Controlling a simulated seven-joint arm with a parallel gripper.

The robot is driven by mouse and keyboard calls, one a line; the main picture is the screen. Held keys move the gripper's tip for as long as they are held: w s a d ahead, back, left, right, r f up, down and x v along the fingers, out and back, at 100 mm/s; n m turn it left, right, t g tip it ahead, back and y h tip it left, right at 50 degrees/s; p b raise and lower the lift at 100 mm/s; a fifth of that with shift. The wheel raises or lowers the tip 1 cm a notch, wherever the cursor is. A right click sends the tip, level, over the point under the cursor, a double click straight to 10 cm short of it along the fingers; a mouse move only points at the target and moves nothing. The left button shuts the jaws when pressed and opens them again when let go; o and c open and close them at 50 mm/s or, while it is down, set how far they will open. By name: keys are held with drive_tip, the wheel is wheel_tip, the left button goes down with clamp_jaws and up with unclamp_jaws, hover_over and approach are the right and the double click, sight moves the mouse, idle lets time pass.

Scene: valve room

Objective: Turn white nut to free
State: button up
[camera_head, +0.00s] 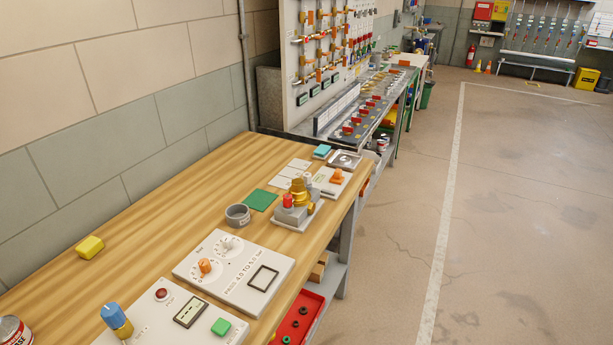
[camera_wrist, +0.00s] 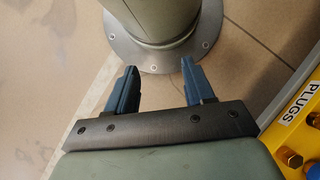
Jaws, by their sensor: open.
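A white panel (camera_head: 245,280) lies on the wooden workbench in the head view. It has a small whitish knob or nut (camera_head: 229,245) on a round dial, beside an orange knob (camera_head: 205,265) on another dial. The lettering around the dials is too small to read. I cannot tell for certain that the whitish piece is the white nut. My gripper (camera_wrist: 158,80) is open and empty in the wrist view, with its two blue fingers well apart above the floor. It is not in the head view, and the panel is not in the wrist view.
A brass valve block (camera_head: 298,203), a grey ring (camera_head: 237,215) and a green mat (camera_head: 260,200) sit farther along the bench. A panel with a blue-topped knob (camera_head: 112,315) is nearer. A yellow box labelled PLUGS (camera_wrist: 300,110) stands right of my gripper.

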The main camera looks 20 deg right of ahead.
drive_tip(key=shift+o, duration=0.2)
drive_tip(key=w+d+m+t, duration=0.1)
drive_tip(key=w+d+m, duration=0.3)
drive_tip(key=w, duration=0.9)
drive_tip(key=d, duration=0.3)
drive_tip(key=shift+t+y, duration=0.3)
drive_tip(key=shift+t, duration=0.1)
drive_tip(key=w+d+r+m+t, duration=0.2)
drive_tip(key=w+d+r+m, duration=0.2)
drive_tip(key=w+d, duration=0.6)
drive_tip(key=w+d+r+m+t, duration=0.1)
drive_tip(key=w+d+r+m, duration=0.4)
drive_tip(key=d, duration=1)
drive_tip(key=w+d+r+m+t+h, duration=0.15)
drive_tip(key=w+d+r, duration=0.25)
drive_tip(key=d+r, duration=0.4)
drive_tip(key=w+d+r+m, duration=0.3)
drive_tip(key=d+r, duration=0.2)
drive_tip(key=d, duration=0.5)
drive_tip(key=w+a+r, duration=0.2)
drive_tip(key=w+r, duration=0.4)
drive_tip(key=r, duration=0.4)
wheel_tip(320, 180, up, 37)
drive_tip(key=n, duration=0.3)
hover_over(307, 174)
drive_tip(key=shift+t+y, duration=0.25)
drive_tip(key=shift+y, duration=0.2)
wheel_tip(307, 174, down, 13)
drive_tip(key=shift+s+r, duration=0.1)
